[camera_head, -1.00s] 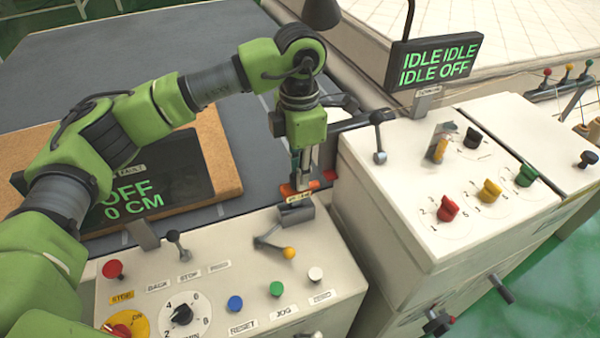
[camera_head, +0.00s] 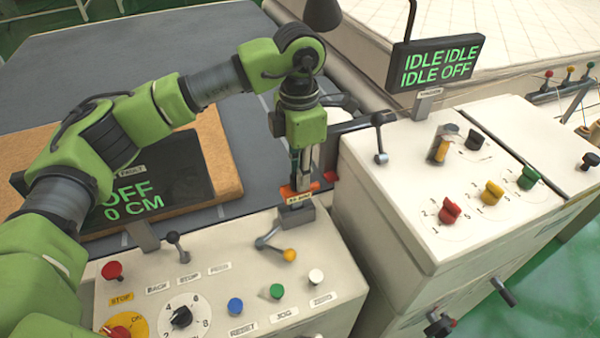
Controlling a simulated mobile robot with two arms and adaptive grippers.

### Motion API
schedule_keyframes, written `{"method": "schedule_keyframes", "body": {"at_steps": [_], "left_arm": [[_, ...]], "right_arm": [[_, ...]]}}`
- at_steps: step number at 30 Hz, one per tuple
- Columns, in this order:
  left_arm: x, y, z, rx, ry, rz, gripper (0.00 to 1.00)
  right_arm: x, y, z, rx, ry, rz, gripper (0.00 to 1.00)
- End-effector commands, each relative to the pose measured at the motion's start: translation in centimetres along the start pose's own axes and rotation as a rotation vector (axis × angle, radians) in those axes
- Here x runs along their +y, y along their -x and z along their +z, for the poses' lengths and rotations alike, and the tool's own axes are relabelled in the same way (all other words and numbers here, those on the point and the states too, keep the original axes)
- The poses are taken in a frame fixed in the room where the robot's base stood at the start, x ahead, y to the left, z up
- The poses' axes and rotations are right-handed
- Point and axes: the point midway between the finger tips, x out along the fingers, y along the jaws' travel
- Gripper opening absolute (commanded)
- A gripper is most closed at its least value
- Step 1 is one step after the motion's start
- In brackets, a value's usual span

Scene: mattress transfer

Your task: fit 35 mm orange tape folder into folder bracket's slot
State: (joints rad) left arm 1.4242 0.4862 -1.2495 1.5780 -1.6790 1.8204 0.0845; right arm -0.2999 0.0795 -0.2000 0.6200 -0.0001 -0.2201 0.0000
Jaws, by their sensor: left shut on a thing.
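My left gripper (camera_head: 301,182) points down, shut on the orange tape folder (camera_head: 290,191). The folder sits right at the grey folder bracket (camera_head: 296,214), behind its small label. The gripper hides part of the folder, and I cannot tell whether the folder is inside the bracket's slot or just above it. A lever with a yellow knob (camera_head: 289,255) is at the bracket's foot. My right gripper is not in view.
A white control panel (camera_head: 200,290) with knobs and buttons lies in front of the bracket. A white cabinet (camera_head: 400,200) with colored knobs stands to the right. A display (camera_head: 437,62) reads IDLE and OFF. A dark screen (camera_head: 150,190) is at left.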

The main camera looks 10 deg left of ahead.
Motion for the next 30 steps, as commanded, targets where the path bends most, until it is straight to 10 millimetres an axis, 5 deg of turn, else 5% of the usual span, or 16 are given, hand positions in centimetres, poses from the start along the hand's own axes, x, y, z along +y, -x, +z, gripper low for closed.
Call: {"method": "schedule_keyframes", "body": {"at_steps": [30], "left_arm": [[0.04, -0.06, 0.05, 0.0, -0.003, 0.004, 0.0]], "right_arm": [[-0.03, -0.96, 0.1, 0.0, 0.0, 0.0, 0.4]]}}
